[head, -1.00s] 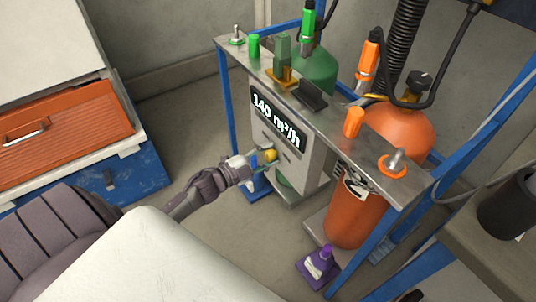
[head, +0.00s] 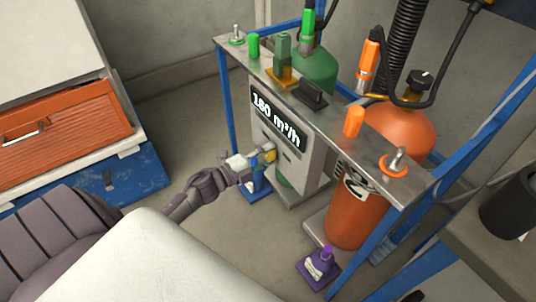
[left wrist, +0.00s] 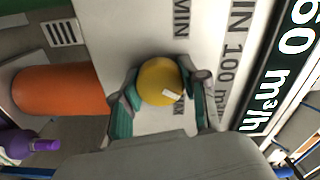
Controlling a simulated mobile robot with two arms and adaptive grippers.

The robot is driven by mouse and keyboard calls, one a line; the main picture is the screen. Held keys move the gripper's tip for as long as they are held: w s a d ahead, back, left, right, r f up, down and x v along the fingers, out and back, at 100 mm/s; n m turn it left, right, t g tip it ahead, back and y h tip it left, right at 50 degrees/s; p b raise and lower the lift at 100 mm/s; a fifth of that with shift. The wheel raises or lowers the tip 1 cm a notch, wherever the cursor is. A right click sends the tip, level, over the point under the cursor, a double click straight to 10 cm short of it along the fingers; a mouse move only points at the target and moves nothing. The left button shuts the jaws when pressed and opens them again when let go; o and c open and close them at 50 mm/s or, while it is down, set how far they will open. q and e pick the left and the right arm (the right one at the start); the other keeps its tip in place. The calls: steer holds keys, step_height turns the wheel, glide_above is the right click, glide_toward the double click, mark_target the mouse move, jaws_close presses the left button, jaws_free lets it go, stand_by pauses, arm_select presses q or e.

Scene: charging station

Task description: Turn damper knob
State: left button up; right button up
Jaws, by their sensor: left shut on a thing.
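The yellow round damper knob (head: 270,153) sits on the front of a pale panel (head: 306,163) on the station. A black display (head: 277,121) above the knob shows a number ending in "60 m³/h" in the left wrist view (left wrist: 279,70). My right gripper is in neither view.
A metal shelf (head: 335,125) with colored valves and handles runs above the panel. Green (head: 318,70) and orange (head: 355,213) cylinders stand behind and right. A purple object (head: 319,267) stands on the floor. Blue frame posts flank the station.

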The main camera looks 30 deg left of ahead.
arm_select(q)
steer(key=o, duration=1.1)
steer(key=shift+o, duration=0.2)
steer(key=v, duration=1.2)
